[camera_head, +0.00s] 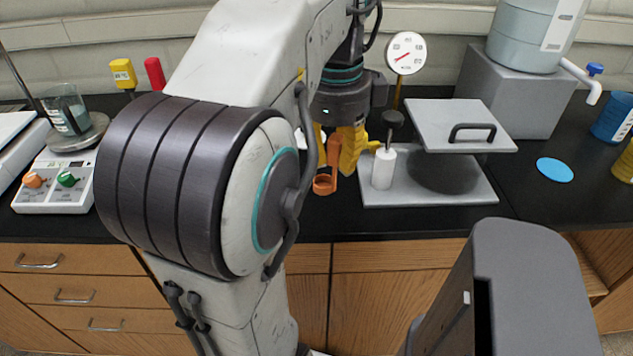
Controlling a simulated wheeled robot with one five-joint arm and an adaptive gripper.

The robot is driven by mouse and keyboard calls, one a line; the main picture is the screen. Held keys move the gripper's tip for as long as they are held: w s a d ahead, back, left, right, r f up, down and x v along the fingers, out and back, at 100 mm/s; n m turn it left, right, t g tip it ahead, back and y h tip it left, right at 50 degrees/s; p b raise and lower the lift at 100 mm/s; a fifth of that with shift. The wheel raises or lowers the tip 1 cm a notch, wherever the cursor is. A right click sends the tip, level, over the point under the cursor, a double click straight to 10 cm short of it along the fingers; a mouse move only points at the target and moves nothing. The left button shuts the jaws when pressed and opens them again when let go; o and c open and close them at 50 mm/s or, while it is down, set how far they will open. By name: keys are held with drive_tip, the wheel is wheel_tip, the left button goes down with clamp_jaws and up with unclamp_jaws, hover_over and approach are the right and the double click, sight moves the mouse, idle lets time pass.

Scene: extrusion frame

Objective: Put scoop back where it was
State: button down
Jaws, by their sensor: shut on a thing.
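The scoop (325,184) is orange with a small cup at its lower end. My gripper (342,150) has yellow fingers and is shut on the scoop's upper part. It holds the scoop, cup low, over the black bench near its front edge, just left of the grey press plate. Much of the scoop's handle is hidden by the fingers and my arm. No holder or resting place for the scoop can be made out.
A stirrer (68,182) with a beaker (66,112) is at left. Bare bench lies around the blue disc (555,170).

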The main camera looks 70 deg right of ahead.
drive_tip(key=shift+w+d+f+p, duration=0.6)
drive_tip(key=shift+w+d+f, duration=0.4)
drive_tip(key=shift+d+f, duration=0.65)
drive_tip(key=shift+w+d+f+p, duration=0.65)
drive_tip(key=shift+w+d+f, duration=0.6)
drive_tip(key=shift+f, duration=0.65)
drive_tip(key=shift+w+d+f+p, duration=0.6)
drive_tip(key=shift+w+d+f, duration=0.2)
drive_tip(key=shift+d+f, duration=0.9)
drive_tip(key=shift+f, duration=0.1)
drive_tip(key=shift+f, duration=0.15)
drive_tip(key=c, duration=1.1)
unclamp_jaws()
drive_tip(key=shift+a, duration=0.1)
wheel_tip(320, 180, up, 12)
drive_tip(key=b, duration=0.1)
drive_tip(key=shift+a+r, duration=0.2)
drive_tip(key=shift+a, duration=0.2)
